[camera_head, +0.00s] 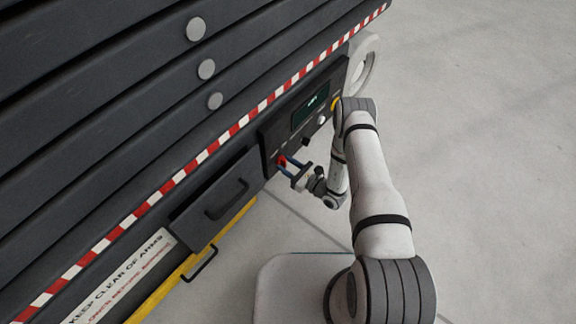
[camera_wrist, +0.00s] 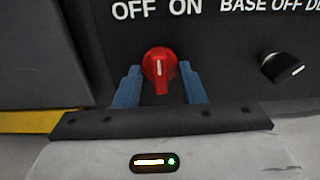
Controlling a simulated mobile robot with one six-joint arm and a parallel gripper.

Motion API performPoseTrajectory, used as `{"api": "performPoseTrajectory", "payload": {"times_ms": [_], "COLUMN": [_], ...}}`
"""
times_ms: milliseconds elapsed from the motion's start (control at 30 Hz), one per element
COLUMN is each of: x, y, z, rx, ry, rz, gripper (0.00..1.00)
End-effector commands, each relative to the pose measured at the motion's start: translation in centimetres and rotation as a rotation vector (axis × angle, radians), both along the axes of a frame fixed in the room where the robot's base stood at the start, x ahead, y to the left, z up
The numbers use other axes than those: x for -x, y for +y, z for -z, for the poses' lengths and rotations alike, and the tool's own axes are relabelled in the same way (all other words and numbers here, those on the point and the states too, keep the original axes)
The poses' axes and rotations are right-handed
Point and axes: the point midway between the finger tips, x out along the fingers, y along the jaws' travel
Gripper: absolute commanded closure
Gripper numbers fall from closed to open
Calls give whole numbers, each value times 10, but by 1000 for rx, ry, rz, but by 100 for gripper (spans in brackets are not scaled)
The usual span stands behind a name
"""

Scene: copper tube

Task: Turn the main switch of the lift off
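The main switch is a red rotary knob (camera_wrist: 159,70) with a white pointer line, on the dark control panel of the lift. Its pointer stands close to upright, below and between the labels OFF and ON in the wrist view. The knob also shows small in the head view (camera_head: 283,160). My gripper (camera_wrist: 160,88) is open, with one blue finger on each side of the knob. A gap shows between the knob and each finger. In the head view my gripper (camera_head: 286,168) is at the panel's lower left part.
A black knob (camera_wrist: 283,67) sits right of the red one, below BASE OFF lettering. The panel has a green display (camera_head: 311,106). A drawer with a handle (camera_head: 227,199) and a yellow rail (camera_head: 190,264) lie left and below. Grey floor is clear to the right.

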Motion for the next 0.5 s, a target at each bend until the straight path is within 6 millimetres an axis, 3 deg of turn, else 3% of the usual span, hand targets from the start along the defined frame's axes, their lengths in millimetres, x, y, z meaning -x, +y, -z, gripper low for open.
{"api": "performPoseTrajectory", "payload": {"times_ms": [500], "x": [42], "y": [-55], "z": [-1], "rx": [1], "ry": [2], "rz": [3], "gripper": [64]}}
